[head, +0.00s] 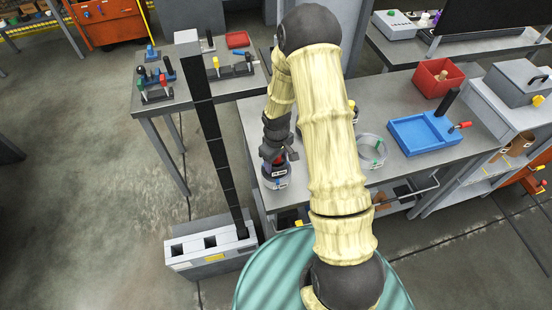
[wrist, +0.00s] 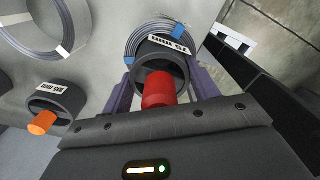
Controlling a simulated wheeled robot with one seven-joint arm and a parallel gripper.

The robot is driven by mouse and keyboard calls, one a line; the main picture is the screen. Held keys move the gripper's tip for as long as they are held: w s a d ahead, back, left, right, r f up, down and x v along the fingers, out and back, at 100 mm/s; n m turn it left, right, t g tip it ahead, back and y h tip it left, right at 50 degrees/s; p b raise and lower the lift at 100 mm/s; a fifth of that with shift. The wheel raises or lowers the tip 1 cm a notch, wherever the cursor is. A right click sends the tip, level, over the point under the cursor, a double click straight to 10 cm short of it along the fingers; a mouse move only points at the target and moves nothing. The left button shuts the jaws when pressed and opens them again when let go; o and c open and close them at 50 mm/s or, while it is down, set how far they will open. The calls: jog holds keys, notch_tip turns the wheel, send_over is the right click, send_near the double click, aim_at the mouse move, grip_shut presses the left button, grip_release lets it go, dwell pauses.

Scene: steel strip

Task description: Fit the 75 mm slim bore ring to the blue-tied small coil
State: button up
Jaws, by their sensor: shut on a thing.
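The dark 75 mm bore ring (wrist: 181,66) has a red grip (wrist: 158,88) and a white label; its print is upside down and hard to read. I cannot tell how deep the ring sits in the bore. In the head view my gripper (head: 275,150) is over the bench, with the coil (head: 276,184) just below it.
Another dark ring with an orange grip (wrist: 43,122) stands to the left in the wrist view, near a larger coil (wrist: 68,48). A black post (head: 208,130) rises left of the bench.

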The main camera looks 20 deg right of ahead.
aim_at(277, 165)
jog(key=shift+s+f, duration=0.15)
jog(key=shift+f+b, duration=0.3)
jog(key=shift+f+b, duration=0.85)
jog(key=shift+f, duration=0.2)
jog(key=o, duration=1.1)
jog(key=shift+o, duration=0.2)
jog(key=shift+r, duration=0.15)
notch_tip(277, 165, up, 17)
jog(key=b, duration=0.2)
jog(key=shift+b, duration=0.4)
jog(key=shift+r, duration=0.1)
jog(key=s+r+m+t, duration=0.2)
jog(key=s+m, duration=0.4)
jog(key=s, duration=0.8)
jog(key=shift+r+m+t, duration=0.3)
jog(key=shift+r, duration=0.1)
